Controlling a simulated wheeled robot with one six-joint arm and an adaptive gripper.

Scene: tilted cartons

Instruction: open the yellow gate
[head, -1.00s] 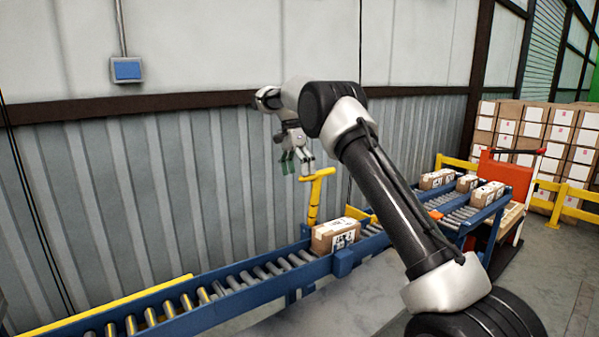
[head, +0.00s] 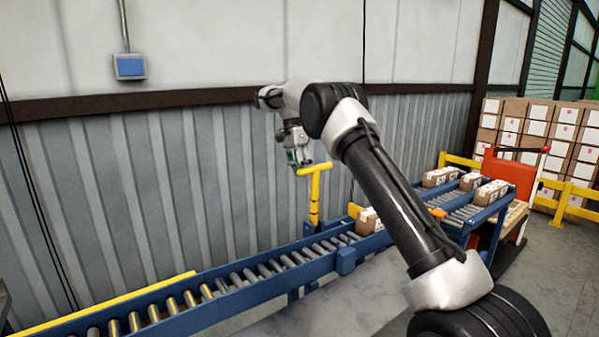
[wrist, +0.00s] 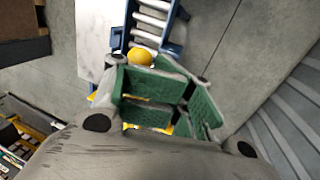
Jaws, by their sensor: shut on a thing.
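The yellow gate (head: 315,200) stands beside the roller conveyor in the head view, an upright post with a crossbar handle on top. My gripper (head: 301,166) is at the left end of that handle and is shut on it. In the wrist view the green finger pads (wrist: 160,100) are close together, with a rounded yellow end (wrist: 140,57) sticking out beyond them and yellow showing between and below them. The pads hide most of the handle there.
The blue conveyor (head: 345,262) runs from lower left to the right. A carton (head: 368,221) sits on it just right of the gate, partly behind my arm. More cartons (head: 490,192) are further right. A corrugated wall (head: 200,180) stands close behind.

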